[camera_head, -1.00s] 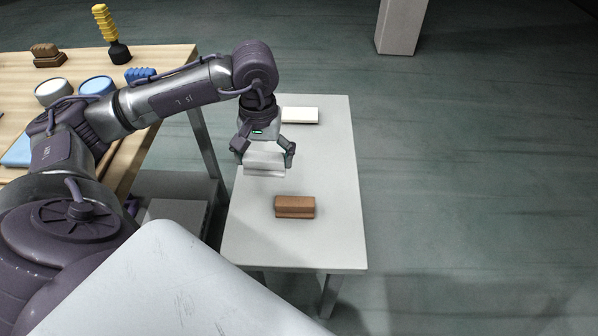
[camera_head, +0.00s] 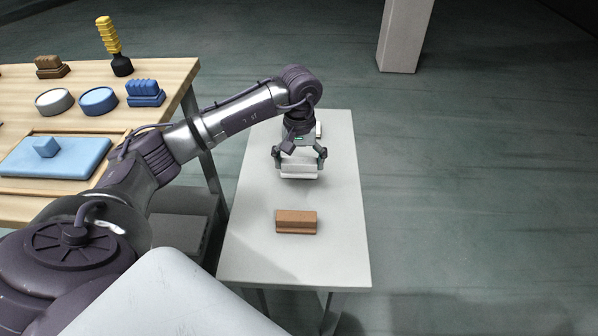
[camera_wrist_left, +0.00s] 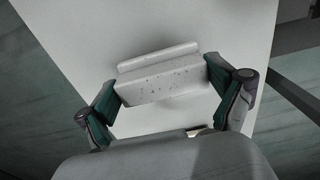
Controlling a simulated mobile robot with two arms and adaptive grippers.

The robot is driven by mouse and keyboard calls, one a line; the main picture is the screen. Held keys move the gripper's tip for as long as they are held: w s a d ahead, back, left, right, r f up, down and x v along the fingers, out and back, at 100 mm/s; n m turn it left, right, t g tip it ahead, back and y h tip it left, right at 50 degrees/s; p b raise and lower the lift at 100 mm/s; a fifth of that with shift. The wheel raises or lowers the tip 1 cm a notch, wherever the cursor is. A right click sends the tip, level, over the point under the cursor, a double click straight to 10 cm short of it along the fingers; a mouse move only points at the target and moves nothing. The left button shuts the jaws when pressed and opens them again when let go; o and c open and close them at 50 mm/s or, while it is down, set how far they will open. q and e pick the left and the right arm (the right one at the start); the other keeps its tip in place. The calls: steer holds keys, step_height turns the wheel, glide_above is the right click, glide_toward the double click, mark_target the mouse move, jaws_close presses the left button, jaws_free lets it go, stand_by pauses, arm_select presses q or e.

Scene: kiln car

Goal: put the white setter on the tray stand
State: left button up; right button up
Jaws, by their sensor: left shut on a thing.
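The white setter (camera_head: 299,171) is a pale stepped block with a wider flange. My left gripper (camera_head: 299,157) is shut on it, one finger at each end, over the middle of a long pale grey table (camera_head: 340,245), which may be the tray stand. In the left wrist view the setter (camera_wrist_left: 165,82) lies level between the fingers, with a speckled face. Whether its underside touches the tabletop I cannot tell. My right gripper is not in view.
A brown stepped block (camera_head: 296,221) lies on the pale table, nearer than the setter. A white piece (camera_head: 318,130) stands behind my gripper, mostly hidden. The wooden table (camera_head: 175,75) at left holds a blue tray (camera_head: 80,160), round dishes and a yellow-handled brush (camera_head: 110,40).

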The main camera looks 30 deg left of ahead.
mark_target(299, 172)
arm_select(q)
step_height(299, 172, down, 3)
steer(key=shift+s+r, duration=0.1)
steer(key=shift+f, duration=0.3)
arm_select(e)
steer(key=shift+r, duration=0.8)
arm_select(q)
steer(key=shift+f+b, duration=0.1)
steer(key=shift+b, duration=0.2)
steer(key=o, duration=0.9)
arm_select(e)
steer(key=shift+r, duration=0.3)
